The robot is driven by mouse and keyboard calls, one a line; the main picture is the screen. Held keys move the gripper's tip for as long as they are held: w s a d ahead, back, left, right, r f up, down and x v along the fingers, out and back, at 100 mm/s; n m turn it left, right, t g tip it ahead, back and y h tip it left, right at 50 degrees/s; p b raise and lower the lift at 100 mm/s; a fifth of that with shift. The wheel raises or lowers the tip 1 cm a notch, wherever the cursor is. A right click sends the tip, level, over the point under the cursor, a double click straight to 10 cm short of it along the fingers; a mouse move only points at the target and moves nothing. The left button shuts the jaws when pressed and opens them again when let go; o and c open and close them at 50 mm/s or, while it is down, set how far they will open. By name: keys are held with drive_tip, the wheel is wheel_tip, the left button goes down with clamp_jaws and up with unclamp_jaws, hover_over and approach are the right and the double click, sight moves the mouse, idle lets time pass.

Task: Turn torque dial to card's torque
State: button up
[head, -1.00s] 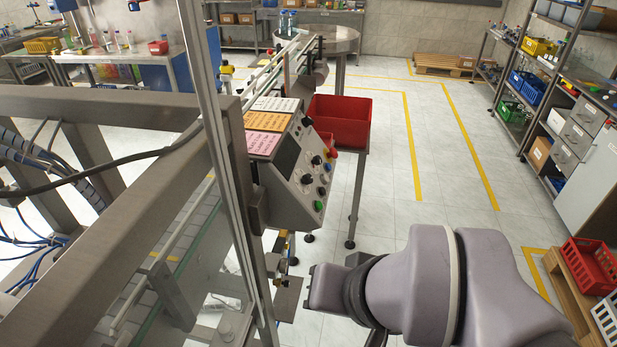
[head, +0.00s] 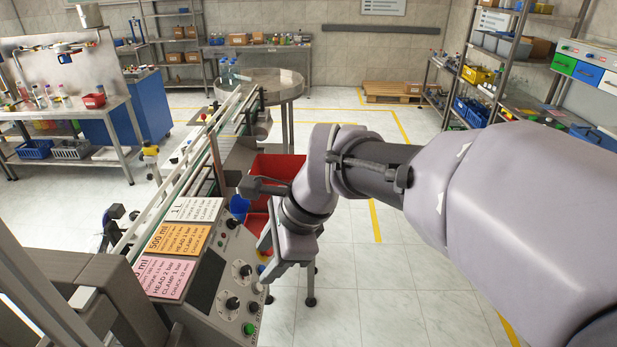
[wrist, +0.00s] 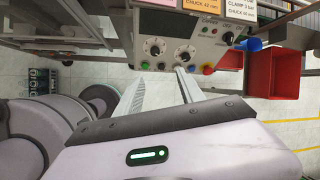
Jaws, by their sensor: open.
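The grey control panel (head: 208,283) stands at lower left in the head view and carries several black knobs. Two knobs, a left dial (wrist: 155,50) and a right dial (wrist: 184,55), have white scale plates; I cannot read which one is torque. A white 1 L card (head: 192,210), an orange 500 ml card (head: 178,239) and a pink card (head: 164,278) lie on the panel top; their torque figures are too small to read. My gripper (wrist: 160,75) is open and empty, its fingers pointing at the panel just below the two dials. It also shows beside the panel (head: 264,259).
Coloured buttons, including a red button (wrist: 207,70) and a green button (head: 249,328), sit along the panel's lower edge. A red bin (head: 275,168) stands behind my gripper. A conveyor (head: 185,165) runs back to a round table (head: 270,82).

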drive_tip(key=b, duration=0.3)
approach(235, 302)
drive_tip(key=b+x, duration=0.2)
drive_tip(key=x, duration=0.6)
drive_tip(key=shift+a+f, duration=0.15)
drive_tip(key=shift+f, duration=0.15)
clamp_jaws()
